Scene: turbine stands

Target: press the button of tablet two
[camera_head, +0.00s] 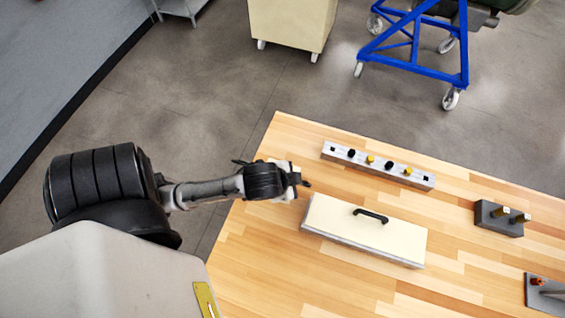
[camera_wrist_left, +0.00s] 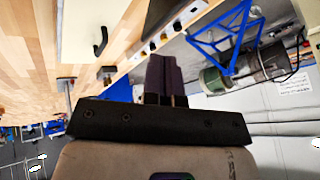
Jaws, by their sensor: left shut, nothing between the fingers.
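My left gripper (camera_head: 304,184) reaches in from the left over the table's left part, just above and left of a cream box lid with a black handle. In the left wrist view its dark fingers (camera_wrist_left: 166,72) are together with nothing between them. I cannot make out any tablet or button in either view. My right gripper is not in view.
The wooden table (camera_head: 260,235) holds the cream box (camera_head: 340,225), a long grey bar (camera_head: 378,166) with black and yellow knobs, a dark block (camera_head: 499,218) with brass-coloured pegs and another grey part (camera_head: 545,292) at the right edge. A blue wheeled stand (camera_head: 415,45) stands beyond.

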